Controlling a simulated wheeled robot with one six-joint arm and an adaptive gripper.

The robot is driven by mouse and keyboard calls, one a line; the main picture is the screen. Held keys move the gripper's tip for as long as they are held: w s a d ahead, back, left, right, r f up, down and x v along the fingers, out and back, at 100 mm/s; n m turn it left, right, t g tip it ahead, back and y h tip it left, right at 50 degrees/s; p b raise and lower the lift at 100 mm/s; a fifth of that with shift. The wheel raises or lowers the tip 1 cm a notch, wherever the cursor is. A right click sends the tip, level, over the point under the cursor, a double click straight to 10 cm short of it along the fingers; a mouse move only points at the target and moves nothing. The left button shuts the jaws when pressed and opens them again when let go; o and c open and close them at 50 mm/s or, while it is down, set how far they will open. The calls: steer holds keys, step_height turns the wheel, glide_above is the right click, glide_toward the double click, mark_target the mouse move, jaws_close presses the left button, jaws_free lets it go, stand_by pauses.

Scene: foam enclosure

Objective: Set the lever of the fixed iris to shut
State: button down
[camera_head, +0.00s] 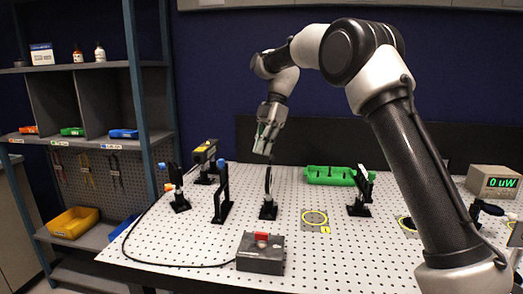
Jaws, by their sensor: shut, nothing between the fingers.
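A thin dark mount (268,190) stands on a black base in the middle of the perforated board and looks like the fixed iris. It is seen almost edge-on, so its opening and the setting of its lever cannot be made out. My gripper (266,153) points down just above the top of this mount, with its fingers shut and nothing held. Whether the fingertips touch the mount or a lever there is too small to tell.
A framed mount (222,190) and a blue-knobbed mount (178,188) stand to the left. Another mount (361,190) stands right, before a green tray (328,176). A grey box with a red switch (261,252) lies in front. The meter (494,182) reads 0 uW.

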steer(key=shift+w+d+f, duration=0.2)
steer(key=shift+w+f, duration=0.15)
steer(key=shift+w, duration=0.35)
steer(key=shift+w+d+f, duration=0.2)
steer(key=shift+w+f, duration=0.1)
steer(key=shift+w, duration=0.4)
steer(key=shift+r, duration=0.1)
